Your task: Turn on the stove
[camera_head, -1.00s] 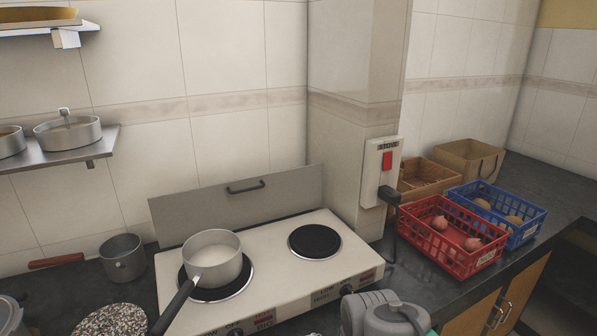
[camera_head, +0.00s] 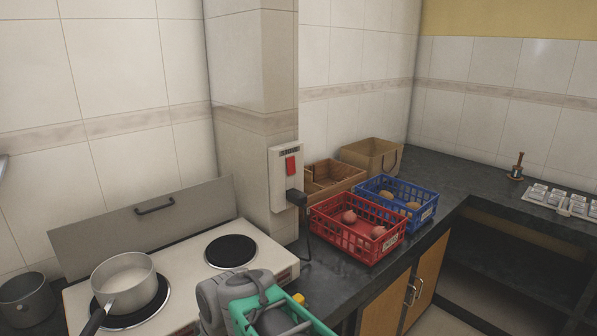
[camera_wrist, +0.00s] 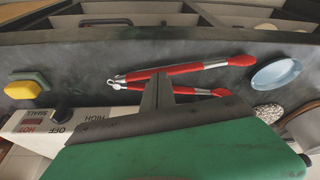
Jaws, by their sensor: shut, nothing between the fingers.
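The white two-burner stove (camera_head: 190,262) stands on the counter at lower left in the head view. Its right burner (camera_head: 231,251) is bare, and a pot (camera_head: 124,283) sits on its left burner. A wall switch plate (camera_head: 282,195) labelled for the stove, with a red switch (camera_head: 291,165), is on the pillar, with a black plug (camera_head: 296,198) below the red switch. In the wrist view, part of the stove front (camera_wrist: 37,122) shows with OFF, HIGH and HOT markings. My gripper (camera_wrist: 160,80) is shut and empty, over the counter in that view; my arm hides part of the stove.
A red basket (camera_head: 356,232) and a blue basket (camera_head: 402,205) holding food stand right of the switch. Red-handled tongs (camera_wrist: 190,70), a yellow-and-green sponge (camera_wrist: 26,86) and a pale blue dish (camera_wrist: 276,73) lie on the counter.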

